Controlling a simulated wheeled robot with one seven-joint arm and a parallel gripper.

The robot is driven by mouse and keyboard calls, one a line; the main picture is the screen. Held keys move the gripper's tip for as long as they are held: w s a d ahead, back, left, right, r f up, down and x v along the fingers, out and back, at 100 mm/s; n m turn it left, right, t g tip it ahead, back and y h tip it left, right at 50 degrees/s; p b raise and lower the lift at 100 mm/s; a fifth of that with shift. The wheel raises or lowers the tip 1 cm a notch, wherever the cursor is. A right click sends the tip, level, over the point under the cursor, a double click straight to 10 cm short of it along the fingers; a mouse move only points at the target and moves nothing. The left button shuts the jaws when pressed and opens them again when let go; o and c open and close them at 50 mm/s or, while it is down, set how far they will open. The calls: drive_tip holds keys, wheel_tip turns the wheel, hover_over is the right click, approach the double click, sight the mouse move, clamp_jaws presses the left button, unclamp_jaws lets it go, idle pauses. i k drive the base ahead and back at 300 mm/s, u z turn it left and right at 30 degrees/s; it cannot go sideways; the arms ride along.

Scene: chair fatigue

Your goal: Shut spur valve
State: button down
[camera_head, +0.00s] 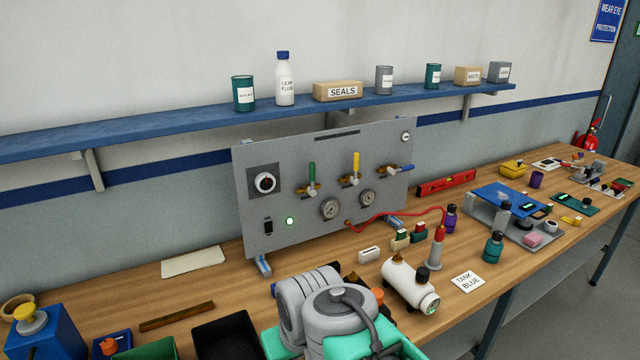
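A grey upright panel (334,150) stands on the bench and carries three small brass valves with lever handles. The green lever (312,174) and the yellow lever (356,164) stand about upright. The blue lever (401,169) lies nearly level, pointing right. I cannot read any label that tells which one is the spur valve. Grey and teal links of my arm fill the bottom middle of the view, in front of the panel. My gripper's fingers do not show, so I cannot see what it holds.
The panel also has a dial (265,182), a lit green lamp (290,221) and two gauges. A red hose (390,212) runs to a grey and red post (437,245). A white tank (408,282) stands in front. A blue shelf (200,119) runs above the panel.

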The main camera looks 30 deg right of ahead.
sight(403, 169)
drive_tip(key=z, duration=2.8)
drive_tip(key=i, duration=1.35)
drive_tip(key=u, duration=2.05)
